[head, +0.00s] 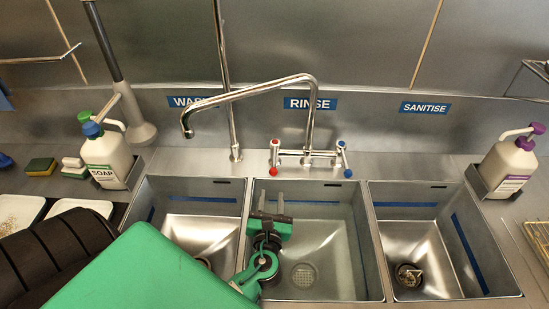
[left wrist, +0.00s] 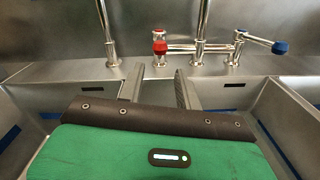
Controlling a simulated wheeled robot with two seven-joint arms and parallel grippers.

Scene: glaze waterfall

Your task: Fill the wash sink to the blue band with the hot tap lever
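The hot tap lever (head: 274,158) with its red end is on the left of the mixer tap behind the rinse sink; it also shows in the left wrist view (left wrist: 160,45). My left gripper (head: 271,203) is over the rinse sink, in front of and below the lever, apart from it. Its two fingers (left wrist: 160,90) are spread with nothing between them. The spout (head: 187,131) hangs over the back of the wash sink (head: 180,187), and I see no stream. A blue band (head: 203,198) runs along the wash sink's wall. My left arm hides its front. My right gripper is out of view.
The blue-ended lever (head: 344,160) is on the tap's right. The rinse sink (head: 340,297) and sanitise sink (head: 500,285) lie to the right. A soap bottle (head: 108,160) stands left, a purple-topped bottle (head: 507,165) right. A faucet riser (head: 230,110) stands behind the wash sink.

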